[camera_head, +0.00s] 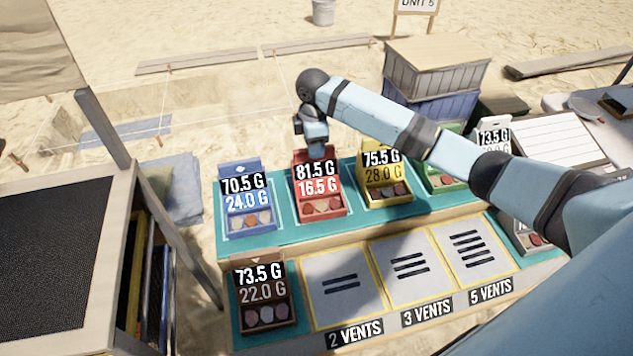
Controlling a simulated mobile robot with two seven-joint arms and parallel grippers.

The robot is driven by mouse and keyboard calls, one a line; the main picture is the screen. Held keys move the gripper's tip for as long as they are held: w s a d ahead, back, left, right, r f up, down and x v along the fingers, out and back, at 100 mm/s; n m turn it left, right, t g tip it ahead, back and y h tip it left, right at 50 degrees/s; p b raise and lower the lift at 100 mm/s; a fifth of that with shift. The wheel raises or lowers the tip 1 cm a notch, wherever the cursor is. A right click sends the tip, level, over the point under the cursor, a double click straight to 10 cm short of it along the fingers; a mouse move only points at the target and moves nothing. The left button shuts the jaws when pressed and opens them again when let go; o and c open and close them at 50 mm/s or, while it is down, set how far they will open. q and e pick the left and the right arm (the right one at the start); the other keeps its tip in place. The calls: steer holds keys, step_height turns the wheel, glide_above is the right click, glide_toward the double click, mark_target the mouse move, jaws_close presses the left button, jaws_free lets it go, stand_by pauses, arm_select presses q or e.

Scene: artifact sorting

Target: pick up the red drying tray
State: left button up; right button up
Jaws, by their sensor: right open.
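The red drying tray (322,211) stands on the teal upper shelf between the blue tray (250,222) and the yellow tray (386,192). It holds several small pieces, and the labels 81.5 G and 16.5 G show over it. My right arm comes in from the right. Its gripper (313,147) points down at the back edge of the red tray and overlaps its top in the picture. It is open, with nothing seen between its fingers. Whether it touches the tray cannot be told. My left gripper is not in view.
A green tray (440,180) stands partly behind my right arm. A dark brown tray (265,307) is on the lower level, left of three bare grey pads marked 2 (344,290), 3 (408,265) and 5 vents (474,250). A dark-screened table (112,215) stands at left.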

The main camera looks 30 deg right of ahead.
step_height(320, 180, down, 2)
steer(key=shift+f, duration=0.1)
jaws_close()
steer(key=shift+r, duration=0.25)
